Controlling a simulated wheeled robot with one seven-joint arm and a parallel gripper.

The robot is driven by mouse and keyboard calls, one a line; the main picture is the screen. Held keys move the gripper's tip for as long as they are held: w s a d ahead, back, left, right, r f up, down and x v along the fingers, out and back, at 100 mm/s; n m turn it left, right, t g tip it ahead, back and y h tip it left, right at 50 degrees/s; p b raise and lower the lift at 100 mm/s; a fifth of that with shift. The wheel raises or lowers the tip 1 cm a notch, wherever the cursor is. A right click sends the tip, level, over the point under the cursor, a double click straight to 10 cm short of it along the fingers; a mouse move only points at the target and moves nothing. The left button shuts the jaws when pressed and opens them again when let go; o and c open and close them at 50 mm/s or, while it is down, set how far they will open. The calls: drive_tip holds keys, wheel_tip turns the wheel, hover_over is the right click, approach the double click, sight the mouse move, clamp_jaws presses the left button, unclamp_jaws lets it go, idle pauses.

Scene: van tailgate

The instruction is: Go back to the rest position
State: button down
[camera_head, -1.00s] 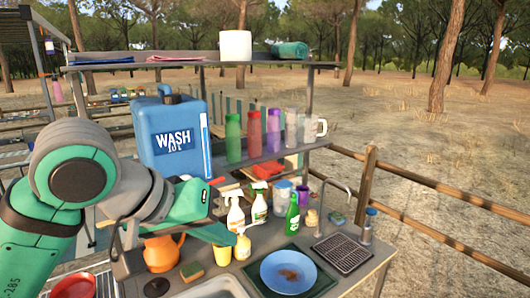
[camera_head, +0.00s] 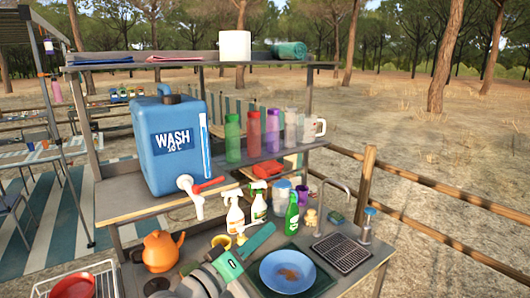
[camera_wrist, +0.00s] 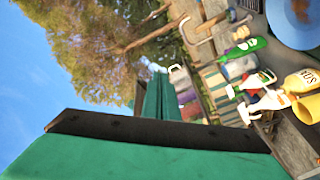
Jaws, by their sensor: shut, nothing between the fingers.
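My gripper (camera_head: 268,230) is in the lower middle of the head view, over the counter. It is shut and empty, and its green fingers point up and to the right. It hangs close to the blue plate (camera_head: 287,271) in the picture and hides part of the yellow cup (camera_head: 221,241). My gripper also shows large and green in the wrist view (camera_wrist: 155,100), where the picture is turned sideways.
A blue water container (camera_head: 172,150) with a red-handled tap (camera_head: 200,186) stands on the left shelf. Spray bottles (camera_head: 235,214), a green bottle (camera_head: 292,214) and an orange kettle (camera_head: 161,251) stand on the counter. A drain rack (camera_head: 343,252) is at right.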

drive_tip(key=s+d+f+n+t+y, duration=0.15)
drive_tip(key=s+f+n+y, duration=0.35)
drive_tip(key=f, duration=1)
drive_tip(key=s+f+n+t+y, duration=0.2)
drive_tip(key=s+f+y, duration=0.5)
drive_tip(key=f, duration=0.8)
drive_tip(key=s+f+m+g, duration=0.1)
drive_tip(key=s+f+m, duration=0.2)
drive_tip(key=s, duration=1.1)
drive_tip(key=s+a+f+m+g, duration=0.1)
drive_tip(key=s+m, duration=0.5)
drive_tip(key=s, duration=0.9)
drive_tip(key=shift+s+f+m+g, duration=0.3)
drive_tip(key=shift+f+g, duration=0.15)
drive_tip(key=shift+f, duration=0.45)
